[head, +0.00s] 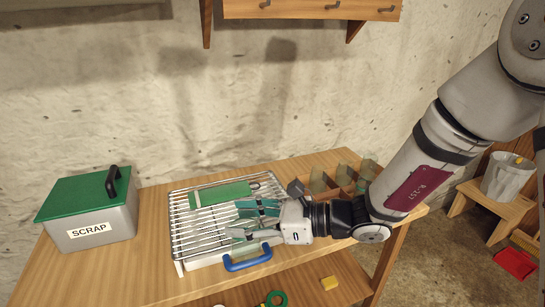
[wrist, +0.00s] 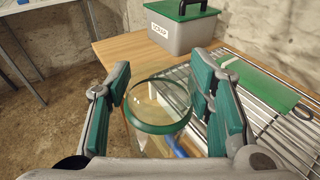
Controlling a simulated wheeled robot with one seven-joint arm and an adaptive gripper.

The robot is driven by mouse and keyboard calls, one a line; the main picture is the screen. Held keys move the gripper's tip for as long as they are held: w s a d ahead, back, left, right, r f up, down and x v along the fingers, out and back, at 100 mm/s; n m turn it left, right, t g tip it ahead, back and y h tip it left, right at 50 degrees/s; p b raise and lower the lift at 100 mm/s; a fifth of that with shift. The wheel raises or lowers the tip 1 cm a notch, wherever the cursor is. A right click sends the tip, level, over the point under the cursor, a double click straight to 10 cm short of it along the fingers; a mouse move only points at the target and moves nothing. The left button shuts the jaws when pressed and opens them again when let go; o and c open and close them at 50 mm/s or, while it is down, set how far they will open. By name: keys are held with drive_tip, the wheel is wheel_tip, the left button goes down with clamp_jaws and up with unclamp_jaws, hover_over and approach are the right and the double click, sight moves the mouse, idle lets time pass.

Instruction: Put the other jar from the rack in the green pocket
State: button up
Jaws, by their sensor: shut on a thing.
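My gripper (head: 250,222) is over the front part of the wire rack (head: 182,238), its green-padded fingers pointing left. In the wrist view the gripper (wrist: 158,92) is shut on a clear glass jar with a green ring (wrist: 160,128) at its rim. The jar is between the two fingers; in the head view it is mostly hidden by the fingers, and I cannot tell whether its base touches the rack. A wooden divided box (head: 320,182) stands right of the rack, partly behind my arm. One panel there looks greenish (head: 368,170); its pocket's inside is hidden.
A green flat piece with a metal loop (head: 220,194) lies on the rack's back part. A blue handle (head: 247,259) sticks out at the rack's front. A grey SCRAP bin (head: 105,222) with a green lid stands left. A hook shelf (head: 310,8) hangs above.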

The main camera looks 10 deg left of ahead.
drive_tip(key=w+d+f+m+t+h+p, duration=0.1)
drive_tip(key=w+d+f+m+t+h, duration=0.1)
drive_tip(key=d, duration=0.8)
drive_tip(key=w+d+f+m+t+h+p, duration=0.2)
drive_tip(key=d+m+t, duration=0.4)
drive_tip(key=d, duration=0.5)
drive_tip(key=w+d+f+m+t+h+p, duration=0.1)
drive_tip(key=w+d+f+m+t+h, duration=0.2)
drive_tip(key=d, duration=0.8)
drive_tip(key=shift+w+f+m+t+h, duration=0.4)
drive_tip(key=shift+w+f+t+h, duration=0.2)
drive_tip(key=shift+w+t, duration=0.45)
